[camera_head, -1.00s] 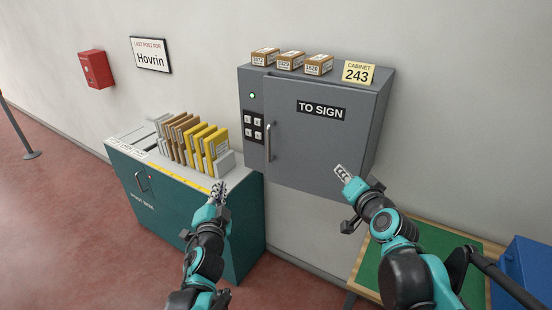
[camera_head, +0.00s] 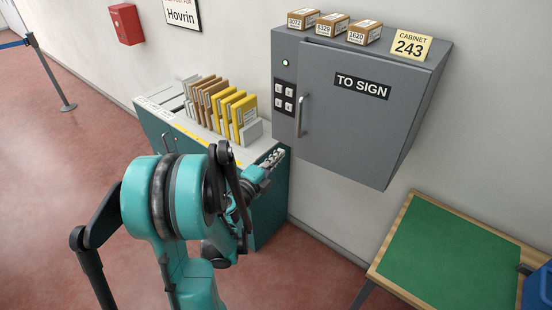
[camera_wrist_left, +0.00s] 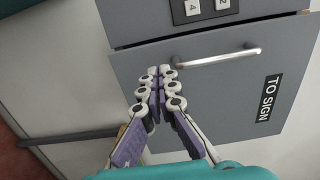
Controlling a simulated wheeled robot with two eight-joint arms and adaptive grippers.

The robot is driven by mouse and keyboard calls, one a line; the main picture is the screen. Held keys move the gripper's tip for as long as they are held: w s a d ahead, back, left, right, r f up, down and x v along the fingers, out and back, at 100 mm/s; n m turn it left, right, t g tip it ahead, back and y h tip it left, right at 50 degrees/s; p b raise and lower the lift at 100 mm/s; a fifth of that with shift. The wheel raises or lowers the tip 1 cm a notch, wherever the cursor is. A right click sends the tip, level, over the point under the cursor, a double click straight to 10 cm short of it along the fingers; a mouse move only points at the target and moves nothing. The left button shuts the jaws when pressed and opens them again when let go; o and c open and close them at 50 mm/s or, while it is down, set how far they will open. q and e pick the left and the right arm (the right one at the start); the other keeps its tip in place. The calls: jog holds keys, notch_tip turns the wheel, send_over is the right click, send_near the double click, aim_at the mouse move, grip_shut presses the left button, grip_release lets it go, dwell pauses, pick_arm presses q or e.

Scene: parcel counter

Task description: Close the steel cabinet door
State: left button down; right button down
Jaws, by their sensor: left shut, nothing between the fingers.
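The grey steel cabinet (camera_head: 408,150) hangs on the wall. Its door (camera_head: 345,130) carries a TO SIGN label and a vertical bar handle (camera_head: 301,115) at its left side. My left gripper (camera_head: 277,157) is shut and empty, below and left of the handle. In the left wrist view its fingertips (camera_wrist_left: 158,86) overlap the door (camera_wrist_left: 215,95) close to the handle (camera_wrist_left: 215,60); contact cannot be told. My right gripper is out of view.
A green post box counter (camera_head: 265,210) with upright yellow and brown folders (camera_head: 220,105) stands left of the cabinet. Small boxes (camera_head: 333,24) and a CABINET 243 sign (camera_head: 411,46) sit on top. A green-topped table (camera_head: 450,255) is at lower right.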

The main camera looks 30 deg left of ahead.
aim_at(298, 133)
pick_arm(q)
jog(key=w+b, duration=0.1)
jog(key=w, duration=0.8)
jog(key=shift+w+a, duration=0.15)
jog(key=shift+w, duration=0.2)
jog(key=w+h, duration=0.1)
jog(key=w, duration=0.1)
jog(key=w+m+h, duration=0.1)
jog(key=w, duration=0.1)
jog(key=shift+a+r+m, duration=0.15)
jog(key=shift+a+m, duration=0.05)
jog(key=shift+m, duration=0.1)
jog(key=shift+b, duration=0.3)
